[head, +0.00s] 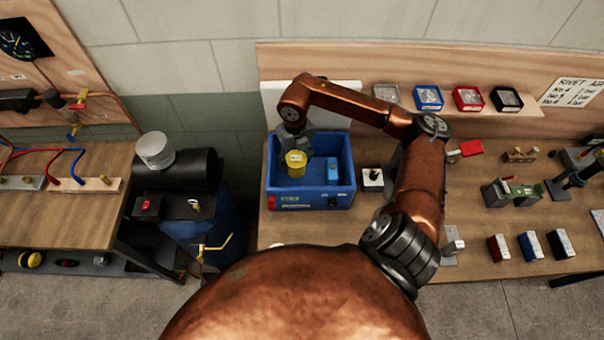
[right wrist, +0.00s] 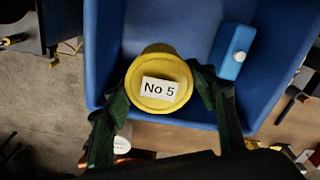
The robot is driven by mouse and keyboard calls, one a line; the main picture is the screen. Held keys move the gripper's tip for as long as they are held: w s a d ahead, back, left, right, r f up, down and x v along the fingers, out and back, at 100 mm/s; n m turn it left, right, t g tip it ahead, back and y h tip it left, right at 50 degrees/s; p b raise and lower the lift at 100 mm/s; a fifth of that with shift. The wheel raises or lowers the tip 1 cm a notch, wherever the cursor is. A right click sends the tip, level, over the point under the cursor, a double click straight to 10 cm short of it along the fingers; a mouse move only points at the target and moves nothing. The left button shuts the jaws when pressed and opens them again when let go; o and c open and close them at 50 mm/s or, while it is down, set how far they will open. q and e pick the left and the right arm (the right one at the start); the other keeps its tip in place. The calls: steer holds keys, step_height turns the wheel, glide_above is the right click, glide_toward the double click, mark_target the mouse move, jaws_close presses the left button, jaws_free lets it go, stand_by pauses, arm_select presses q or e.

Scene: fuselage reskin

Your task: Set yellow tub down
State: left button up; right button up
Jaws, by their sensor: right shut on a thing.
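The yellow tub (head: 296,162) is inside the blue crate (head: 312,200), toward its left side in the head view. Its lid bears a "No 5" label in the right wrist view (right wrist: 160,82). My right gripper (head: 296,150) reaches down into the crate from above and is shut on the tub, one finger on each side of it (right wrist: 162,92). Whether the tub touches the crate floor cannot be told. My left gripper is not in view.
A small blue box (head: 333,168) is in the crate to the right of the tub. The crate walls stand around both. A small switch box (head: 372,178) stands right of the crate on the wooden bench (head: 480,255). Small coloured bins (head: 428,97) line the back shelf.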

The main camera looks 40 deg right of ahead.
mark_target(296, 173)
step_height(296, 173, down, 3)
steer(key=shift+f, duration=0.1)
step_height(296, 173, down, 4)
steer(key=shift+w+f+p, duration=0.1)
steer(key=shift+p, duration=0.45)
step_height(296, 173, down, 4)
steer(key=shift+f+p, duration=0.1)
steer(key=shift+p, duration=0.35)
steer(key=shift+f, duration=0.2)
steer(key=o, duration=1.4)
steer(key=shift+c, duration=0.2)
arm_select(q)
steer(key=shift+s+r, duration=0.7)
